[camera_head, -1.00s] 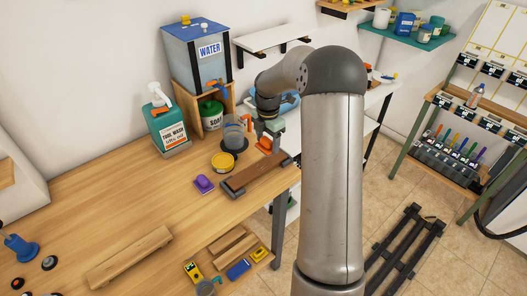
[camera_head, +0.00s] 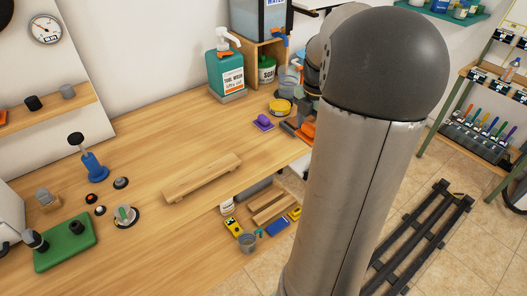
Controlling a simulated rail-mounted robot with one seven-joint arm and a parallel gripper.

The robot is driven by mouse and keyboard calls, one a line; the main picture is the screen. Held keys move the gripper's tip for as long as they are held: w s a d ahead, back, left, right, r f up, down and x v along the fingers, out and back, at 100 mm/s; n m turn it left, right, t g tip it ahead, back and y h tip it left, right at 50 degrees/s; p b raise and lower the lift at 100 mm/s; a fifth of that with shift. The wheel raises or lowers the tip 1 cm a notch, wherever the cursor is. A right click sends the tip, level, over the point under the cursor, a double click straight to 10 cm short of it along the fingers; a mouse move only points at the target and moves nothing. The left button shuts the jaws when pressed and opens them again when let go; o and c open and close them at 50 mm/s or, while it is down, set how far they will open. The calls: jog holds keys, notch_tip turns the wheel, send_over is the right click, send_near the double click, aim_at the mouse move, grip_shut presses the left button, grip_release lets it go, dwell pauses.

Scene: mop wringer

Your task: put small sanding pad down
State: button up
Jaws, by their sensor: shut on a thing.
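My gripper (camera_head: 308,129) is at the right end of the workbench, near the small dark tray. It is mostly hidden behind my own large arm link. Only a dark wrist part and a bit of orange show at the link's left edge. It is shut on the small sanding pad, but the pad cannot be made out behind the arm. I cannot tell whether the pad touches anything. A purple block (camera_head: 263,122) lies on the workbench (camera_head: 150,150) just left of the tray.
A yellow tin (camera_head: 280,106), a tool wash bottle (camera_head: 226,72) and a soap tub (camera_head: 266,69) stand behind. A wooden rail piece (camera_head: 203,178) lies mid-bench. A green plate (camera_head: 65,243) and knobs are at the left. The bench between is clear.

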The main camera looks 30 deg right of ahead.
jog(key=w+d+f+p, duration=0.1)
jog(key=w+f+p, duration=0.15)
jog(key=w, duration=0.55)
send_over(284, 141)
jog(key=s, duration=0.1)
notch_tip(284, 141, down, 6)
jog(key=shift+s+a, duration=0.1)
jog(key=shift+a, duration=0.05)
jog(key=shift+w+f+p, duration=0.3)
jog(key=shift+w+f, duration=0.25)
jog(key=shift+f, duration=1.6)
jog(key=shift+f, duration=0.1)
jog(key=shift+f, duration=0.15)
jog(key=o, duration=1.1)
jog(key=shift+c, duration=0.2)
